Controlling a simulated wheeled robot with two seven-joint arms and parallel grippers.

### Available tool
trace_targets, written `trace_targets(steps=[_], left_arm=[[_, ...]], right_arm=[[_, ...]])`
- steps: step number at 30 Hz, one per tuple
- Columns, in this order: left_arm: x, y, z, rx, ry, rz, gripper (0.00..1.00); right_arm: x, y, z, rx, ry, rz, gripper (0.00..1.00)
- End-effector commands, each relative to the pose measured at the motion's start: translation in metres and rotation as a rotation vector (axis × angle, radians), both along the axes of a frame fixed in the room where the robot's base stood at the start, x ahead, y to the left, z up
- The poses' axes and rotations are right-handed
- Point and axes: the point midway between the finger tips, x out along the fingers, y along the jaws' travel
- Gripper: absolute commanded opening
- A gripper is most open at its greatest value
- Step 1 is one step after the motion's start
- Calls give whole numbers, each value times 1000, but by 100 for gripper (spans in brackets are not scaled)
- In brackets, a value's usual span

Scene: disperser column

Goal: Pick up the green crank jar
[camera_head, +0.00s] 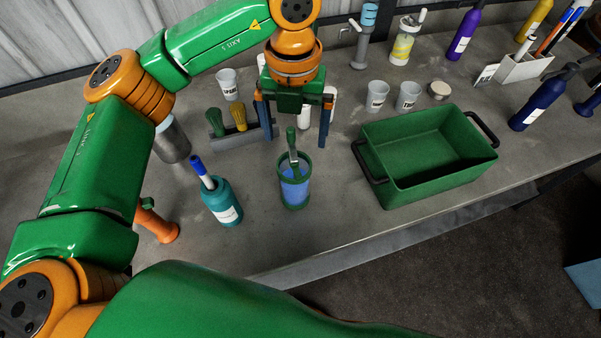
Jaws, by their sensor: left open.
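The green crank jar (294,187) stands upright on the grey bench near its front edge. My right gripper is not in view.
A teal bottle (222,204) stands left of the jar, and a green bin (390,190) stands to its right. A grey brush holder (240,140) is behind. Labelled cups (377,96) and a purple bottle (463,35) stand further back. The bench's front edge (330,255) is close.

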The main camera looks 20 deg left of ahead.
Motion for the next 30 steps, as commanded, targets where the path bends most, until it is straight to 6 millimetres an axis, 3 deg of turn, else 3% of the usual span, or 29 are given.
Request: trace_targets(steps=[1,8,14,18,22,28,29,30], left_arm=[[0,0,-18,0,0,-1,100],[-1,0,-46,-1,0,-1,100],[0,1,-63,-1,5,-2,100],[3,4,-88,0,6,-1,100],[3,3,-110,-1,2,-2,100],[4,3,-114,-1,0,-2,100],[4,3,-114,-1,0,-2,97],[4,3,-114,-1,0,-2,86]], right_arm=[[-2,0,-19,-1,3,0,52],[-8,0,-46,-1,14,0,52],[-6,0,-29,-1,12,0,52],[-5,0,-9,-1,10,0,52],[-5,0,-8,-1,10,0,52],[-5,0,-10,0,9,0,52],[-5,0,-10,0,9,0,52],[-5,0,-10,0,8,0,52]])
